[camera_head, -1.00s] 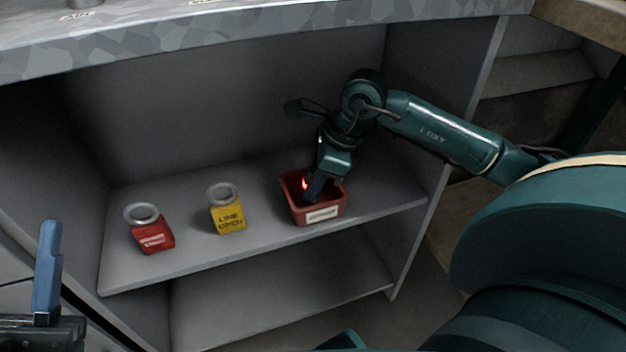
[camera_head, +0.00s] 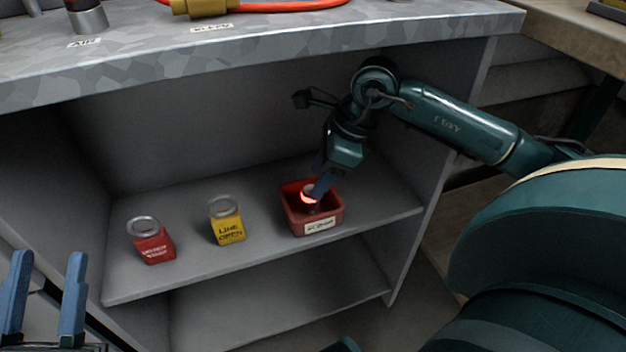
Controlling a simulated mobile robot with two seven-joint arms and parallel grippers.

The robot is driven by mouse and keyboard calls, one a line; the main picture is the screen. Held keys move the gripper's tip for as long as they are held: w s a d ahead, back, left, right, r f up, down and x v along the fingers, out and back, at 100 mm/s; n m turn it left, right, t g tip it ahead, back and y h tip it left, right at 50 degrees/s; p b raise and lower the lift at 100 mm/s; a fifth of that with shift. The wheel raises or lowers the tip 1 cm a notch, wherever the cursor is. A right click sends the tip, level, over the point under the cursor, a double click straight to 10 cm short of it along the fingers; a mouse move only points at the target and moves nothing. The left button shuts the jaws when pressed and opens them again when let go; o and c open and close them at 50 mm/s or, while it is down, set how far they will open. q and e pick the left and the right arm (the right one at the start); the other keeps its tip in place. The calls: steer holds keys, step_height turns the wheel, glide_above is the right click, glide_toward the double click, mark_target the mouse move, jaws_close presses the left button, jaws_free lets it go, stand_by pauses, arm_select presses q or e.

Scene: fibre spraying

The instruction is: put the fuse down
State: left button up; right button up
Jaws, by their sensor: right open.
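A red open bin (camera_head: 322,228) with a white label stands on the cabinet shelf. My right gripper (camera_head: 316,192) is open, its blue fingers pointing down at the mouth of the bin. A small pale piece with a red glow (camera_head: 310,194) shows at the fingertips, and something greyish is below it inside the bin. I cannot tell clearly which of these is the fuse, as the fingers and bin wall partly hide them. My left gripper (camera_head: 46,262) is at the lower left, with two blue fingers apart and nothing between them.
A yellow can (camera_head: 228,230) and a red can (camera_head: 154,249) stand on the shelf (camera_head: 265,240) left of the bin. The counter (camera_head: 290,40) overhangs the cabinet, with an orange hose (camera_head: 290,8) on it. The cabinet's right wall is close to my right arm.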

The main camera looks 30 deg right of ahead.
steer(key=s+a+r+m+g+y, duration=0.1)
steer(key=s+a+y, duration=0.25)
steer(key=a, duration=0.25)
steer(key=s+a+r+g+y, duration=0.2)
steer(key=s+a+y, duration=0.15)
steer(key=a, duration=0.35)
steer(key=s+a+r+m+g+y, duration=0.1)
steer(key=s+a+y, duration=0.25)
steer(key=a, duration=0.25)
step_height(320, 180, up, 10)
steer(key=a+m+t+y, duration=0.3)
steer(key=m+t+y, duration=0.7)
steer(key=m, duration=0.8)
steer(key=shift+w+d+f+m+t+h, duration=0.3)
steer(key=shift+d+f+m+t+h, duration=0.25)
steer(key=shift+m+t+h, duration=2)
steer(key=shift+w+d+f+m+t+h, duration=0.4)
steer(key=shift+m+t+h, duration=1.05)
steer(key=shift+m, duration=2.2)
steer(key=shift+w+d+f+m+t+h, duration=0.15)
steer(key=shift+d+f+m+t+h, duration=0.5)
steer(key=shift+m+t+h, duration=1.5)
steer(key=shift+r+m+g+p, duration=0.1)
steer(key=shift+m+g+p, duration=0.25)
steer(key=shift+m+g, duration=0.55)
